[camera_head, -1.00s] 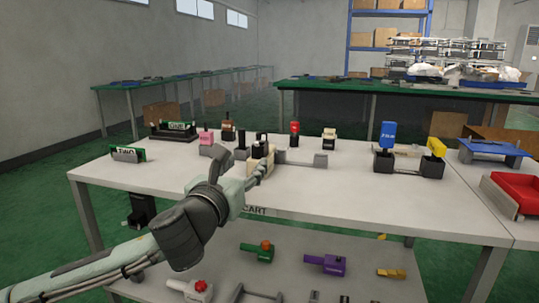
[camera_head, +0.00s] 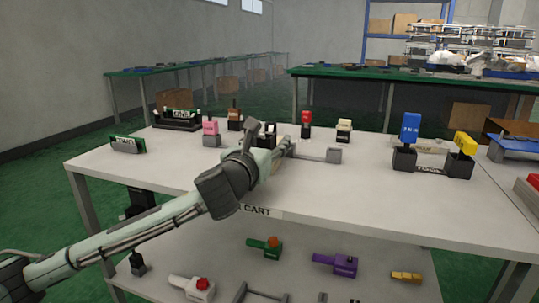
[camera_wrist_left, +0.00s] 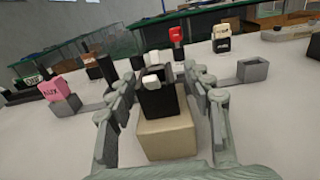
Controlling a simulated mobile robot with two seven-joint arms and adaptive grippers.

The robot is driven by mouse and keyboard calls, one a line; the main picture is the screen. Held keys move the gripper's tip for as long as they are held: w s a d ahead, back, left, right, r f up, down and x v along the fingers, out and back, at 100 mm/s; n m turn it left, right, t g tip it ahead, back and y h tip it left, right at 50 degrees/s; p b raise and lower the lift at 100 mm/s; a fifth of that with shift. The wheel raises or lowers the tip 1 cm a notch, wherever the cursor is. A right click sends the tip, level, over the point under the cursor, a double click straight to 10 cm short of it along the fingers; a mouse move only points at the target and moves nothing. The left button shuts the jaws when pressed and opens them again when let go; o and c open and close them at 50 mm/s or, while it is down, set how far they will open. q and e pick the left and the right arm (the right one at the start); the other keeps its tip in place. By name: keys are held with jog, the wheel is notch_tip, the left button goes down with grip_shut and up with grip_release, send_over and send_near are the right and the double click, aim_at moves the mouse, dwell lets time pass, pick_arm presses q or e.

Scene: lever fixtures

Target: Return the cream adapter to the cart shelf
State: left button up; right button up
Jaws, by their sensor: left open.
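A cream block (camera_wrist_left: 166,138), which looks like the cream adapter, stands on the tabletop in the left wrist view. A black upright part with pale pieces on top shows at its far side; I cannot tell whether they are joined. My left gripper (camera_wrist_left: 160,82) is open, with a finger on each side of the block and the black part; contact is not clear. In the head view my left gripper (camera_head: 270,146) largely hides the block. The cart shelf (camera_head: 215,247) is the lower level beneath the tabletop. My right gripper is not in view.
A pink-topped fixture (camera_head: 211,132) stands left of the gripper. Red-topped (camera_head: 306,122) and cream-topped (camera_head: 344,128) fixtures stand behind. Blue (camera_head: 410,128) and yellow (camera_head: 464,144) pieces are at right. The shelf holds green (camera_head: 265,246), purple (camera_head: 336,264) and yellow (camera_head: 406,277) items.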

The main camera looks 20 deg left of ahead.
pick_arm(q)
jog(key=shift+c, duration=0.4)
grip_shut()
jog(key=shift+r, duration=0.15)
